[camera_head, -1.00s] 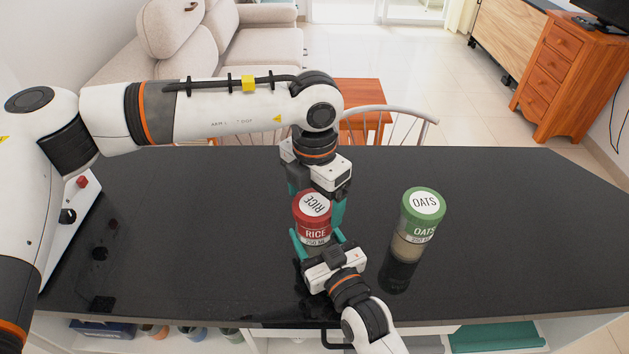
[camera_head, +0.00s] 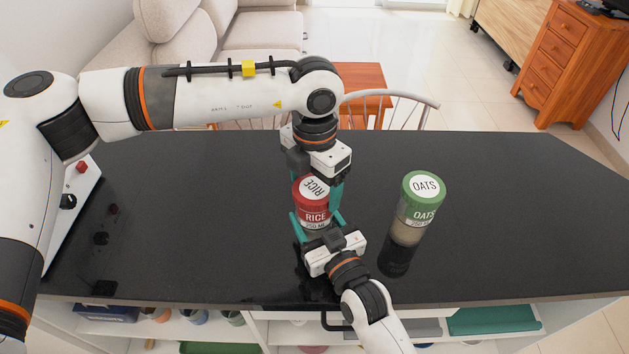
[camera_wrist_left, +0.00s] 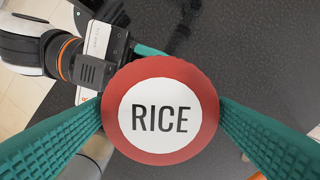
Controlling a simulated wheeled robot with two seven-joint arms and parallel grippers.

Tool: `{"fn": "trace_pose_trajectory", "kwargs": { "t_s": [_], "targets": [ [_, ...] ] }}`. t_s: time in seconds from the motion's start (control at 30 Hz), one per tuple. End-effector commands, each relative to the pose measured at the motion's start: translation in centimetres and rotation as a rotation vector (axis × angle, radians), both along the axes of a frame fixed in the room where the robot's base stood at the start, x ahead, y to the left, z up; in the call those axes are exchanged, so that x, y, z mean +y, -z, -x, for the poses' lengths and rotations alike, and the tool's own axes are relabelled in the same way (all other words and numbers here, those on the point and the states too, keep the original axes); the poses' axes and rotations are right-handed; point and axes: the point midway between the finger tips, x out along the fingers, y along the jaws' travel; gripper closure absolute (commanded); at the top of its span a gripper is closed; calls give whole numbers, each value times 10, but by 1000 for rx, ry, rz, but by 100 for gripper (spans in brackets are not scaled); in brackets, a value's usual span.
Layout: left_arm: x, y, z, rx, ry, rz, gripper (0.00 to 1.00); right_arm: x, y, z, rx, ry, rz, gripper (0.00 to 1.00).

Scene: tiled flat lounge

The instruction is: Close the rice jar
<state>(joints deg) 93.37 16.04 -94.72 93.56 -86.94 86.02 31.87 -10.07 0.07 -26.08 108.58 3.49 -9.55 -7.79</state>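The rice jar (camera_head: 316,219) stands on the dark counter with its red lid (camera_head: 298,190) on top; lid and jar look lined up, but I cannot tell how tightly the lid sits. The lid, marked RICE, fills the middle of the left wrist view (camera_wrist_left: 160,148). My left gripper (camera_head: 318,186) reaches down from behind, its teal fingers touching the lid's two sides. My right gripper (camera_head: 318,229) comes from the front at low height, its teal fingers around the jar body. The jar's lower part is mostly hidden behind the right gripper.
An oats jar (camera_head: 418,208) with a green lid stands to the right on the counter (camera_head: 520,220). A white appliance (camera_head: 72,200) with knobs is at the left edge. The right side of the counter is clear. A chair (camera_head: 400,98) stands behind it.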

Motion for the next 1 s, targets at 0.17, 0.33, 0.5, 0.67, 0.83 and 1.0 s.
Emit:
{"fn": "trace_pose_trajectory", "kwargs": {
  "t_s": [0.17, 0.33, 0.5, 0.67, 0.83, 1.0],
  "targets": [
    [0, 0, 0, 0, -1, 0, 6, 0, 0, 0, -1, 0, 0, 100],
    [0, 0, 0, 0, -1, 0, 6, 0, 0, 0, -1, 0, 0, 100],
    [0, -13, -1, -4, -1, 1, 6, 0, 0, 0, -1, 0, 0, 100],
    [0, -43, -1, -5, -1, 2, 6, 0, 0, 0, -1, 0, 0, 100],
    [0, -80, -1, -4, -2, 1, 6, 0, 0, 0, -1, 0, 0, 100],
    [0, -107, -1, -3, -1, 0, 6, 0, 0, 0, -1, 0, 0, 100]
  ]
}}
